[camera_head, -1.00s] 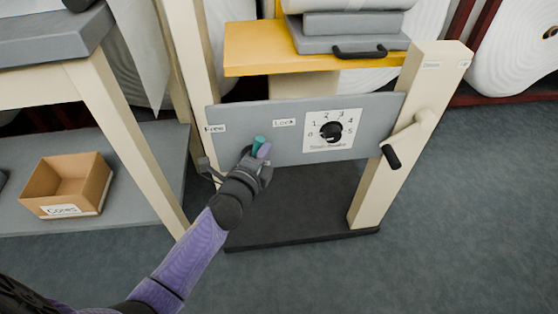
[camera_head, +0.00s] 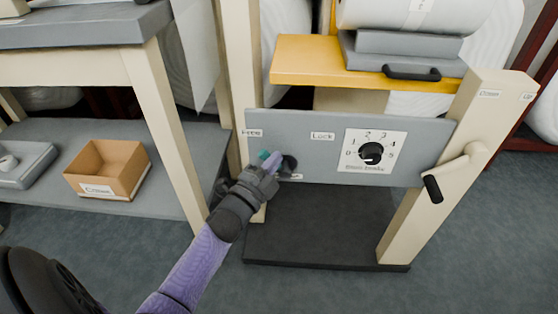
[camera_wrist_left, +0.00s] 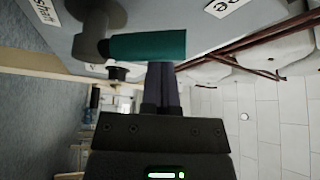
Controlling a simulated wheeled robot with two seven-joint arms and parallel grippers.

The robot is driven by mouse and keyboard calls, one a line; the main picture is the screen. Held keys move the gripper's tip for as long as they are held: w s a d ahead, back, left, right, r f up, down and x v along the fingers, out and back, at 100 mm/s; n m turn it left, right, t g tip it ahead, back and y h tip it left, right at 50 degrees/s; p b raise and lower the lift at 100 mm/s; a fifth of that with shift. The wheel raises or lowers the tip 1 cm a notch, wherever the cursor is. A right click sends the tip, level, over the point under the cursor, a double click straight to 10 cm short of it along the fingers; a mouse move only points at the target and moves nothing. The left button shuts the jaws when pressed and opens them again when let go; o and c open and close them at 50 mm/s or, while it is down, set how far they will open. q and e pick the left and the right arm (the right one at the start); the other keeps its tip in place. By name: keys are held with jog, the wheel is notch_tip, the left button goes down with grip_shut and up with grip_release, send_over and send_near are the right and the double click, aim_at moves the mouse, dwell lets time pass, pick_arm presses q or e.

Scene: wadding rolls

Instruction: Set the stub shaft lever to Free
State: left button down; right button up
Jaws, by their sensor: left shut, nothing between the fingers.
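The stub shaft lever has a teal grip (camera_head: 265,155) and a dark round hub (camera_head: 289,165) on the grey panel (camera_head: 420,150). The grip points left from the hub, toward the "Free" label (camera_head: 252,132); the "Lock" label (camera_head: 322,135) is up and right of the hub. My left gripper (camera_head: 273,162) is shut and empty at the grip. In the left wrist view, the shut fingers (camera_wrist_left: 162,80) end at the teal grip (camera_wrist_left: 148,46), beside it rather than around it. Whether they touch cannot be told. My right gripper is out of view.
A numbered dial (camera_head: 371,153) is on the panel's right half. A crank with a black handle (camera_head: 432,189) sits on the right post. A yellow shelf (camera_head: 305,70) overhangs the panel. A cardboard box (camera_head: 108,170) stands on the lower shelf at left. The floor at right is clear.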

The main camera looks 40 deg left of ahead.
pick_arm(q)
jog(key=shift+s+a+f, duration=0.1)
jog(key=shift+s+a, duration=0.05)
jog(key=shift+a, duration=0.1)
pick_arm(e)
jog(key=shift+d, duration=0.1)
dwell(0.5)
